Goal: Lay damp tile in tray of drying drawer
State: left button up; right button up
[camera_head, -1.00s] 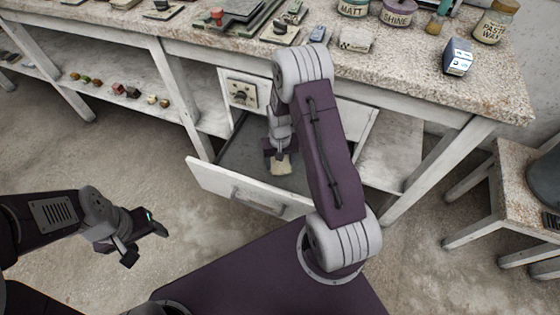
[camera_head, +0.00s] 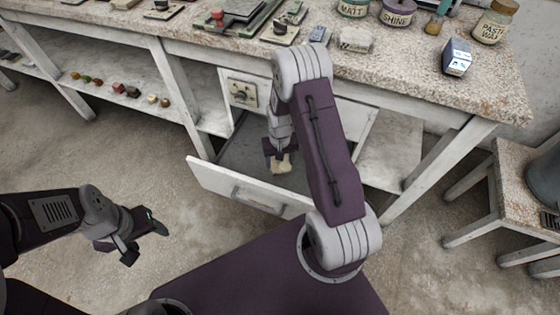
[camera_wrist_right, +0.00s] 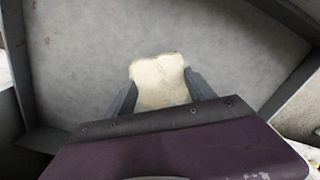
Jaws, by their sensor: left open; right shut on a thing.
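The damp tile (camera_head: 281,165) is a small cream-coloured piece. It also shows in the right wrist view (camera_wrist_right: 159,80), between the two fingers. My right gripper (camera_head: 277,156) is shut on it, inside the open drying drawer. The drawer (camera_head: 237,186) is pulled out below the bench, and its grey tray floor (camera_wrist_right: 90,60) lies under the tile. I cannot tell whether the tile touches the floor. My right arm hides part of the drawer. My left gripper (camera_head: 146,243) is open and empty, low at the left, away from the drawer.
The speckled bench top (camera_head: 400,75) holds jars, a blue-white box (camera_head: 457,57) and small tools along the back. A lower shelf (camera_head: 100,80) at the left carries several small coloured pieces. A stool (camera_head: 510,170) stands at the right. The floor left of the drawer is clear.

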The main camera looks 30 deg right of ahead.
jog(key=shift+f+b, duration=0.35)
jog(key=shift+f, duration=0.3)
jog(key=o, duration=1.7)
notch_tip(320, 180, up, 4)
jog(key=p, duration=0.4)
jog(key=shift+a, duration=0.1)
